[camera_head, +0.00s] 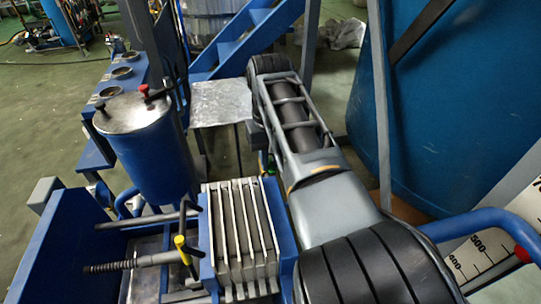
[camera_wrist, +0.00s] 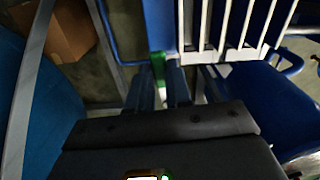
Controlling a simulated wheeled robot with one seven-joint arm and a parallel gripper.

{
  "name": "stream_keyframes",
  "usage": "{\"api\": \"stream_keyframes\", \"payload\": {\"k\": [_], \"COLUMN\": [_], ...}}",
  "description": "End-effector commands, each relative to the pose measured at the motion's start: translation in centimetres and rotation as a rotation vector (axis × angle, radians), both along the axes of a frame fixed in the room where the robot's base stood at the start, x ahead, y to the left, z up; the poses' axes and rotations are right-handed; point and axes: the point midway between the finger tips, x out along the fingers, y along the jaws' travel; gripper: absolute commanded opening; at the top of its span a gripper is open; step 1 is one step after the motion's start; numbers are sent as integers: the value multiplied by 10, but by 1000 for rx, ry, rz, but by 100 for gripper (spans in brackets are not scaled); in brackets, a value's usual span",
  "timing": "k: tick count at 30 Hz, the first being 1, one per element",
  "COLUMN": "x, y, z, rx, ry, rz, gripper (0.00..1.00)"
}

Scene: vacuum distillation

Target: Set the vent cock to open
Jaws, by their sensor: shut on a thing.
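In the wrist view, a small bright green piece (camera_wrist: 158,66) shows at the tips of my gripper (camera_wrist: 159,82), beside the plate stack. It looks like the handle of the vent cock, but too little of it shows to tell its setting. My two dark fingers stand close together, and my gripper is shut on this green piece. In the head view, a small green spot (camera_head: 269,164) shows beside my arm, near the back of the plate stack. My fingers are hidden behind my arm there.
The filter plates (camera_head: 238,240) stand in a blue frame close to the left of my arm. A blue vessel (camera_head: 150,160) with a metal lid stands farther left. A large blue tank (camera_head: 455,110) limits room on the right. A brown box (camera_wrist: 57,28) shows in the wrist view.

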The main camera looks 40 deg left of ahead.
Motion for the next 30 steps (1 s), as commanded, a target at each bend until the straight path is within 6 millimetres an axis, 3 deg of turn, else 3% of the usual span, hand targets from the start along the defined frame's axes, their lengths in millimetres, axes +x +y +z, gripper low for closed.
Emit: {"api": "stream_keyframes", "payload": {"k": [19,20,27,30], "x": [1,1,1,1], "y": [1,1,1,1], "z": [2,2,1,1], "rx": [5,5,3,2], "ry": [-5,-5,-3,-2], "rz": [-53,-53,-52,-52], "gripper": [0,20,43,45]}}
